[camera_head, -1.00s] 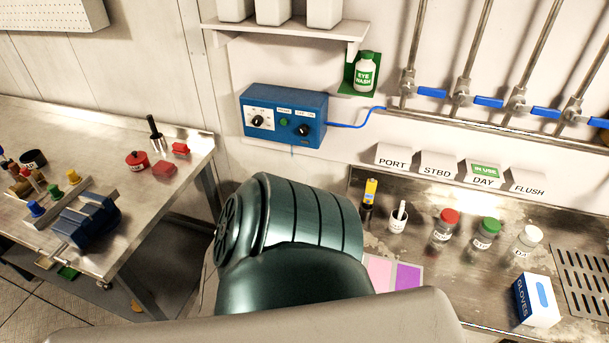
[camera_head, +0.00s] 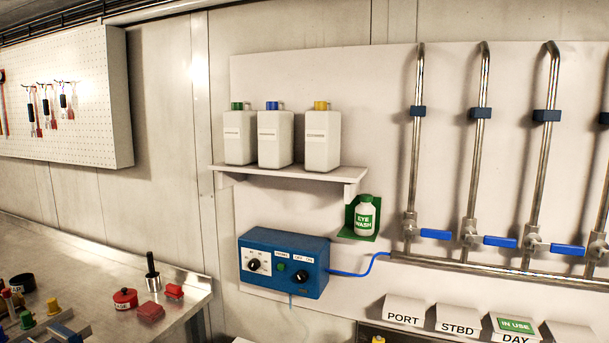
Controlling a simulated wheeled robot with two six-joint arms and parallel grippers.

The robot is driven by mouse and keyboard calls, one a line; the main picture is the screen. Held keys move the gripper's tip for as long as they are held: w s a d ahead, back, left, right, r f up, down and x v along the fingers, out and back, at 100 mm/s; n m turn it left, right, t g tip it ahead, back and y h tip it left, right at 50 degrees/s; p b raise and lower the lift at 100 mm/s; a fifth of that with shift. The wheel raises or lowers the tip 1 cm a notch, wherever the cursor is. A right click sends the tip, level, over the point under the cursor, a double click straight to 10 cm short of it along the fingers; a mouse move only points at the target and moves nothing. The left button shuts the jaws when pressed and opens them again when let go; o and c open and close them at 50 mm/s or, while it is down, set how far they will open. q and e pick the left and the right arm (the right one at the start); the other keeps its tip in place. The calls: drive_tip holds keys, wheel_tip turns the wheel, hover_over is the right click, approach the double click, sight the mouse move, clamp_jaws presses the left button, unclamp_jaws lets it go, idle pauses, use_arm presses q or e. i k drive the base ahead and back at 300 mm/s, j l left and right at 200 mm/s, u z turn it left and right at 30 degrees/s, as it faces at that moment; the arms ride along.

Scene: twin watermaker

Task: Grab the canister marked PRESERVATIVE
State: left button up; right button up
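Three white canisters stand upright side by side on a wall shelf (camera_head: 290,176). The left one (camera_head: 239,140) has a green cap, the middle one (camera_head: 275,142) a blue cap and the right one (camera_head: 321,143) a yellow cap. Each has a small label on its front, too small to read, so I cannot tell which is marked PRESERVATIVE. Neither of my grippers is in view.
An eye wash bottle (camera_head: 365,216) sits in a green holder below the shelf's right end. A blue control box (camera_head: 284,263) is under the shelf. Pipes with blue-handled valves (camera_head: 435,234) rise on the right. A steel bench (camera_head: 95,262) is at lower left.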

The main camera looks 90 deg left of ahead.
sight(275, 126)
drive_tip(key=i+u, duration=0.1)
drive_tip(key=u, duration=0.65)
drive_tip(key=i+l+u, duration=0.1)
drive_tip(key=u, duration=0.25)
